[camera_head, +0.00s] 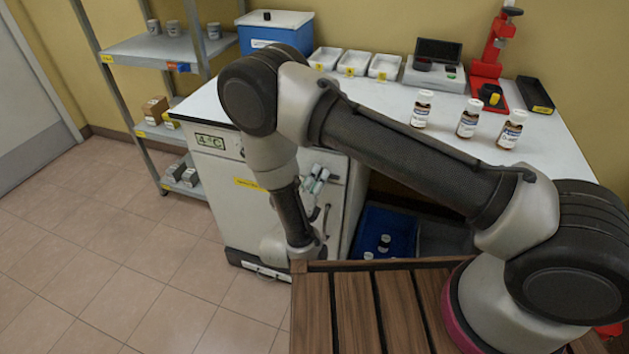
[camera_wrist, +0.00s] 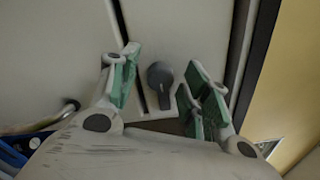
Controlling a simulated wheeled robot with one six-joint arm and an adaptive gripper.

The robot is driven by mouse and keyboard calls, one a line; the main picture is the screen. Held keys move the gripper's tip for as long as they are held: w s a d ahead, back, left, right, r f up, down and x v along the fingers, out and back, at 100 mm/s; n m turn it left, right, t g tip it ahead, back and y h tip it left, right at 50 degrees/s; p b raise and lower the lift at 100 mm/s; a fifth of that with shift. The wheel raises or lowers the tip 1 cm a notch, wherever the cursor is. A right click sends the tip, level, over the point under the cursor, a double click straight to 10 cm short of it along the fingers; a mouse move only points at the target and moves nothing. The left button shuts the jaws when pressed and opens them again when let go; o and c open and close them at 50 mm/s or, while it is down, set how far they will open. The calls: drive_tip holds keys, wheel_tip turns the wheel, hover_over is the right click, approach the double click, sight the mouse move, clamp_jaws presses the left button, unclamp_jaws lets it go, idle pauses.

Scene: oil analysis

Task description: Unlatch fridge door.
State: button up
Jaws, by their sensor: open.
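The white fridge (camera_head: 225,185) stands under the left end of the counter, with a 4°C display on its upper front. My gripper (camera_head: 316,178) is at the right part of its front, near the top. In the wrist view my gripper (camera_wrist: 162,68) is open, with green-padded fingers on either side of a dark grey latch knob (camera_wrist: 160,83). The knob sits on a light plate beside a seam in the white fridge front. A gap shows between the knob and each finger, and nothing is held. My arm hides the latch in the head view. The door looks shut.
A curved metal bar (camera_wrist: 68,108) shows at the left of the wrist view. A blue bin (camera_head: 372,222) stands on the floor right of the fridge. Bottles (camera_head: 467,118) and white trays (camera_head: 354,63) stand on the counter. Open tiled floor lies left.

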drive_tip(key=shift+r, duration=0.15)
drive_tip(key=shift+r, duration=0.4)
drive_tip(key=o, duration=0.7)
wheel_tip(320, 180, up, 7)
drive_tip(key=shift+w+a+f, duration=0.1)
drive_tip(key=shift+w+f, duration=0.05)
drive_tip(key=shift+r, duration=0.7)
drive_tip(key=c, duration=0.4)
drive_tip(key=shift+r, duration=0.25)
drive_tip(key=c, duration=0.3)
drive_tip(key=shift+r, duration=0.2)
